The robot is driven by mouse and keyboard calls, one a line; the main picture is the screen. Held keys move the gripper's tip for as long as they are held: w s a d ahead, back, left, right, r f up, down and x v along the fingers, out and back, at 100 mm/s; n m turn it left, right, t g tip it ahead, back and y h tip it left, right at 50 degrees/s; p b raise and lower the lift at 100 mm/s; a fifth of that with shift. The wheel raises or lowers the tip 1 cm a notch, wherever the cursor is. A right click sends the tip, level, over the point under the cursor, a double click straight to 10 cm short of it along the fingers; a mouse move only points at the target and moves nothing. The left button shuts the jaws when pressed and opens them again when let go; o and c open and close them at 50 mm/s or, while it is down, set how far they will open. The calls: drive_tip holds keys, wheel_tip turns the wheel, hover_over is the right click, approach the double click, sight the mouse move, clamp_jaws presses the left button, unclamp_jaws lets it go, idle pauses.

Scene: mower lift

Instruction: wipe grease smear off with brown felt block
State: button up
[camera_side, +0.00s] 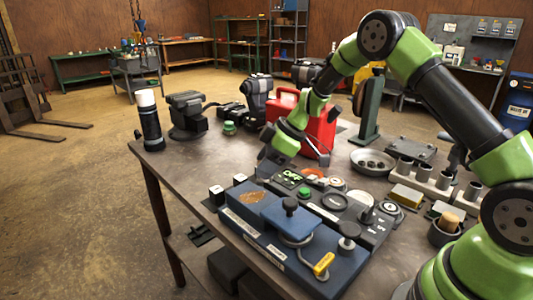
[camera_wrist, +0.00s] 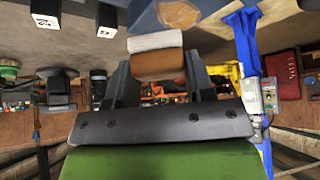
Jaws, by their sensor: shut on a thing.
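The grease smear (camera_side: 253,197) is a brown patch on the left end of the blue fixture (camera_side: 315,274). In the wrist view the smear (camera_wrist: 179,14) shows at the top edge, on a blue-grey surface. My gripper (camera_side: 272,158) is above and behind the smear in the side view, clear of the fixture. In the wrist view its dark fingers are shut on the brown felt block (camera_wrist: 158,66), which has a pale grey layer on its far end. The block and the smear are apart. In the side view I cannot make out the block.
Small black blocks with white tops (camera_side: 217,195) stand left of the fixture. A dark panel with knobs and a green button (camera_side: 305,193) lies behind it. A red can (camera_side: 318,132) stands behind my gripper. A metal bowl (camera_side: 372,162) is to the right.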

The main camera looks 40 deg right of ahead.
sight(261, 180)
wheel_tip(261, 180, down, 4)
drive_tip(key=shift+r, duration=0.15)
drive_tip(key=shift+a, duration=0.75)
drive_tip(key=shift+c, duration=0.4)
drive_tip(key=shift+a, duration=3)
drive_tip(key=shift+d, duration=3.8)
drive_tip(key=shift+r, duration=3.95)
